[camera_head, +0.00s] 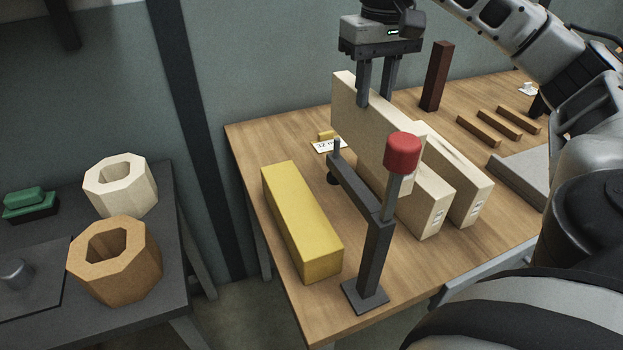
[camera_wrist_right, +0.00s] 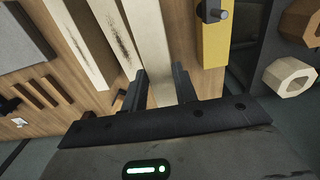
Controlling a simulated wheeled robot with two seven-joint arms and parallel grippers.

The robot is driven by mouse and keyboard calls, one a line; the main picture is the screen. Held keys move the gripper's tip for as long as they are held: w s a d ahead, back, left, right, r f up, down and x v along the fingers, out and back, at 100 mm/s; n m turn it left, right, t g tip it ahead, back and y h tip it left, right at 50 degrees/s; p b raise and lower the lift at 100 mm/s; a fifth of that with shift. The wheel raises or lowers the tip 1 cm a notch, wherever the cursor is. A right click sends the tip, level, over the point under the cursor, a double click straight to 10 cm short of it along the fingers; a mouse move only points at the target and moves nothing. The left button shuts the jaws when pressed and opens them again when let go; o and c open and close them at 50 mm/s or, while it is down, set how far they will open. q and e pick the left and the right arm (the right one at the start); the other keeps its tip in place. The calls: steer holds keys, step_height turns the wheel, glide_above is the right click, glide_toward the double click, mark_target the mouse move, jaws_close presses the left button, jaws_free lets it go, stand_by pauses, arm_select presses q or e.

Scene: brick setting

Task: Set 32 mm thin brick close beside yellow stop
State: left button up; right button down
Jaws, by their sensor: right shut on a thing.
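My right gripper (camera_head: 376,88) points down and is shut on a cream thin brick (camera_head: 352,112), near the brick's top edge. In the right wrist view the brick (camera_wrist_right: 150,35) runs between my two fingers. The yellow stop (camera_head: 298,222), a long block, lies on the table left of the held brick, with a gap between them. It shows at the upper right of the wrist view (camera_wrist_right: 214,40). The brick's near end is partly hidden by a red knob; I cannot tell its height above the table. My left gripper is out of view.
Two more cream bricks (camera_head: 429,208) (camera_head: 470,190) stand to the right. A 32 mm card (camera_head: 327,146), brown strips (camera_head: 479,130) and a dark brown post (camera_head: 436,77) lie behind or right.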

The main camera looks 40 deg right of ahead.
mark_target(369, 150)
steer(key=f+b, duration=0.1)
steer(key=f, duration=0.4)
steer(key=f+b, duration=0.1)
steer(key=f, duration=0.5)
steer(key=shift+s+f, duration=0.2)
steer(key=shift+f, duration=0.1)
arm_select(q)
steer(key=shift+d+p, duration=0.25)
steer(key=shift+p, duration=0.35)
arm_select(e)
steer(key=w+a+f, duration=0.1)
steer(key=w+a, duration=0.1)
steer(key=a, duration=0.5)
steer(key=shift+w+a+f, duration=0.3)
steer(key=shift+a, duration=0.05)
steer(key=shift+f, duration=0.15)
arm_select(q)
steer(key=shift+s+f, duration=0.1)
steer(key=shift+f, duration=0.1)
arm_select(e)
steer(key=c, duration=1.1)
jaws_free()
